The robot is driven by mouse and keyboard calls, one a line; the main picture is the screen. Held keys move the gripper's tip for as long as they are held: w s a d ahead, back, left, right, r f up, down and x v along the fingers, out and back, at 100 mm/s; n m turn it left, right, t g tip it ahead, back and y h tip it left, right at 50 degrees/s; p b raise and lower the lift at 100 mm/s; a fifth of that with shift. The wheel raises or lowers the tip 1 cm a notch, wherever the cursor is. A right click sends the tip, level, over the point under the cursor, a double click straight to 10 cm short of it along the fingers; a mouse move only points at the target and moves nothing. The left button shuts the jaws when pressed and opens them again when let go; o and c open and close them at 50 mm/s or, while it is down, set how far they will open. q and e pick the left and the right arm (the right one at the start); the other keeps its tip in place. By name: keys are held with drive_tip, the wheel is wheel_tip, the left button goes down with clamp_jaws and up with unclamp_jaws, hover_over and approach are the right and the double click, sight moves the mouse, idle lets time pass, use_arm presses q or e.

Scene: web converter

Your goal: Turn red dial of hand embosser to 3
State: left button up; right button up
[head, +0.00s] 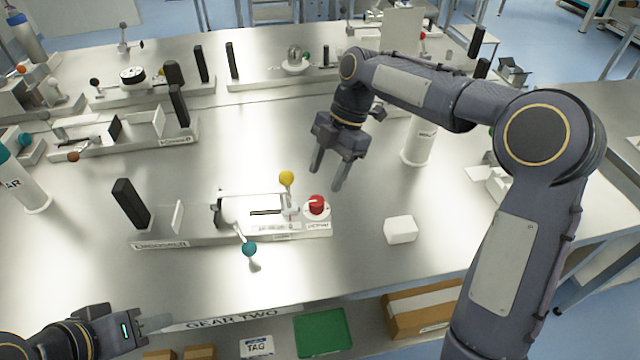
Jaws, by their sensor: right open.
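The hand embosser (160,240) sits on the steel table, a long flat base with an upright black block at its left end. Its red dial (317,205) is at the right end of the base; the dial's numbers are too small to read. A yellow knob (286,178) and a teal knob (249,249) stand out from the same device. My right gripper (327,183) is open and empty, pointing down above and just behind the red dial, apart from it. My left gripper (125,325) is at the lower left, by the table's front edge, far from the dial; its fingers cannot be made out.
A white block (400,229) lies right of the dial. A white cylinder (419,140) stands behind it, near my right arm. Other devices (150,135) line the back and left. A lower shelf holds a green tray (322,331) and a cardboard box (420,305).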

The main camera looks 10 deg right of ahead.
sight(317, 201)
drive_tip(key=x, duration=0.6)
drive_tip(key=shift+s+a+f, duration=0.1)
drive_tip(key=shift+s+f, duration=0.05)
drive_tip(key=shift+f, duration=0.15)
drive_tip(key=c, duration=1)
drive_tip(key=shift+o, duration=0.2)
